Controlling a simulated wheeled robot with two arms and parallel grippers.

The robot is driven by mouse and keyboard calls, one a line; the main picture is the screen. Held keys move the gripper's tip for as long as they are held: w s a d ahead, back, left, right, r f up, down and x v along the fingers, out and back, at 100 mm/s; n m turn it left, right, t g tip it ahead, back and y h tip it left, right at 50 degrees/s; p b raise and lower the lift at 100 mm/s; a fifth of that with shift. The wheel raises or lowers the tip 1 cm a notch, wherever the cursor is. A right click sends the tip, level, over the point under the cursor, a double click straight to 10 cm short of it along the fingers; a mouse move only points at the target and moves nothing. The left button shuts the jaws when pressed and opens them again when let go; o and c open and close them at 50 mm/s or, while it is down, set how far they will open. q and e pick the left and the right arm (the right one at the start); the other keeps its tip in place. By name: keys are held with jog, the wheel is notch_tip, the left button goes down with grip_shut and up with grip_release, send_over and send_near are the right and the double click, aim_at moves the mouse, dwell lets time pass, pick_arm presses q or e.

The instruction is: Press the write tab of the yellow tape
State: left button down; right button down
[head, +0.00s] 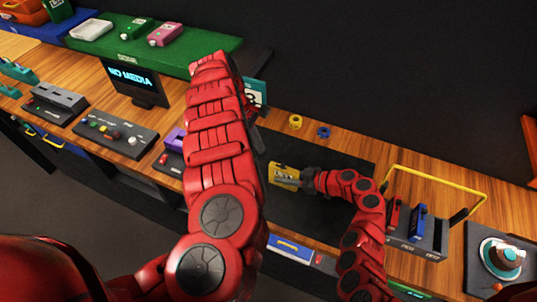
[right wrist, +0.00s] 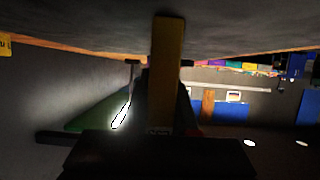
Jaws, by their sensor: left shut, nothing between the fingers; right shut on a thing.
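The yellow tape (head: 284,174) is a small flat case over the dark mat. My right gripper (head: 305,180) is shut on its right end; it also shows in the right wrist view as an upright yellow strip (right wrist: 168,75). The write tab is too small to make out. My left gripper (head: 257,138) is mostly hidden behind my large red left arm; only a dark part shows at the arm's right edge. It appears shut and empty, above and left of the yellow tape, apart from it.
A dark mat (head: 330,160) lies around the tape. A yellow roll (head: 295,122) and a blue roll (head: 323,132) sit behind it. A yellow-handled rack (head: 440,190) with red and blue tapes stands right. A "NO MEDIA" screen (head: 135,80) and button panel (head: 115,132) stand left.

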pick_arm(q)
jog(key=v, duration=0.5)
jog(key=shift+r, duration=0.4)
pick_arm(e)
jog(key=c, duration=0.6)
grip_release()
jog(key=shift+d, duration=0.1)
jog(key=v, duration=1.2)
jog(key=o, duration=0.3)
